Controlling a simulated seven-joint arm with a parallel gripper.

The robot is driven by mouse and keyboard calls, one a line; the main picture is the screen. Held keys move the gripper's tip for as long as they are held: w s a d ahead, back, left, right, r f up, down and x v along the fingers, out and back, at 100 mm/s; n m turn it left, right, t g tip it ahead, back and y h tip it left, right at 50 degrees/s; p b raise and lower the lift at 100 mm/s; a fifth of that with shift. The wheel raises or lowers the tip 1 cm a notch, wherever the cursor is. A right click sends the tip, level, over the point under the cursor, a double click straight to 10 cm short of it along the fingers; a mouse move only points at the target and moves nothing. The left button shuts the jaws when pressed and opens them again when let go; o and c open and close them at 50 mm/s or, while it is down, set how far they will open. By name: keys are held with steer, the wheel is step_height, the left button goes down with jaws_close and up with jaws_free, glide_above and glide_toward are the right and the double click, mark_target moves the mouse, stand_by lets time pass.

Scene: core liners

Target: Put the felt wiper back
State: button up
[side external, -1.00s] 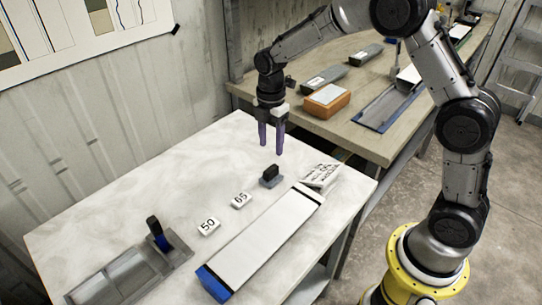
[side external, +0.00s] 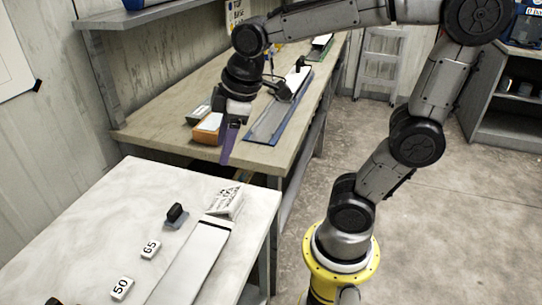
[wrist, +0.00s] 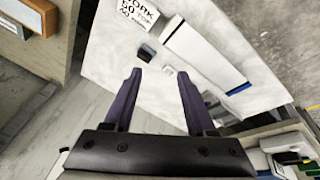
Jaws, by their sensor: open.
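In the wrist view the block (wrist: 146,52) shows as a dark shape between and beyond my fingertips, next to the liner (wrist: 203,52). My gripper (side external: 227,152) is open and empty, with purple fingers pointing down. In the side view it appears beyond the white table, near the front edge of the wooden bench. The wrist view shows its spread fingers (wrist: 158,75) apart from the block.
Tiles marked 65 (side external: 151,249) and 50 (side external: 122,289) lie on the white table (side external: 85,215). An orange box (side external: 207,128) and a blue-edged tray (side external: 275,120) are on the wooden bench (side external: 160,120).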

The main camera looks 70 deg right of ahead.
steer(key=s+f+m+t, duration=0.1)
steer(key=s+m+t, duration=0.1)
steer(key=s+m, duration=0.4)
steer(key=s, duration=0.4)
